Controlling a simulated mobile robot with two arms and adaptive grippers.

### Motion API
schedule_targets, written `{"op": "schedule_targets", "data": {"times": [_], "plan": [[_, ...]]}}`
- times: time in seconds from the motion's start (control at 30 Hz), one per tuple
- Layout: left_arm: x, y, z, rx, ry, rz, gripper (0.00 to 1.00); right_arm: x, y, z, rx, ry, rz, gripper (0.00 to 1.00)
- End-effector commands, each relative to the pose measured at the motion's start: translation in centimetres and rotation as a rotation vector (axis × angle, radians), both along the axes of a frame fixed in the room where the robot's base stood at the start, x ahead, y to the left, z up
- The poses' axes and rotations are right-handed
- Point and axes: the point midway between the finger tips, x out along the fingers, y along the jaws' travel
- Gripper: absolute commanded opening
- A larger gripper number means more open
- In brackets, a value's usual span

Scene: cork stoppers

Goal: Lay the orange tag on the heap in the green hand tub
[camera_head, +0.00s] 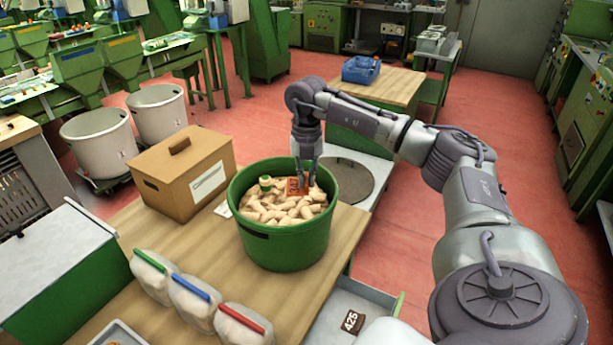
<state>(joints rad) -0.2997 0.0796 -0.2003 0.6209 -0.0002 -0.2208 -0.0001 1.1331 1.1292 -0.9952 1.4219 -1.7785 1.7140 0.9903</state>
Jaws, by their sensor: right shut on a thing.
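The green hand tub (286,245) stands on the wooden table and is heaped with pale cork stoppers (281,214). The orange tag (296,188) is at the back right of the heap, between the fingers of my right gripper (304,182). The gripper reaches down over the tub's far rim and is shut on the tag. The tag is at or just above the corks; I cannot tell whether it touches them. My left gripper is not in view.
A lidded brown box (184,172) stands left of the tub. Several clear bags with coloured clips (195,300) line the table's front left edge. A blue bin (361,69) sits on a farther table. Bare wood (283,302) shows in front of the tub.

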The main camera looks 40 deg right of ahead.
Motion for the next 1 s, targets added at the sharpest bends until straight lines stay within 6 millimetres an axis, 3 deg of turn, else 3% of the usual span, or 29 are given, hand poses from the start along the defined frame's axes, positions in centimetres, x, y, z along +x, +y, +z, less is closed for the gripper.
{"op": "schedule_targets", "data": {"times": [1.0], "plan": [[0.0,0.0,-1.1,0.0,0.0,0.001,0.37,0.0,0.0,-1.9,0.0,0.0,0.0,0.0]]}}
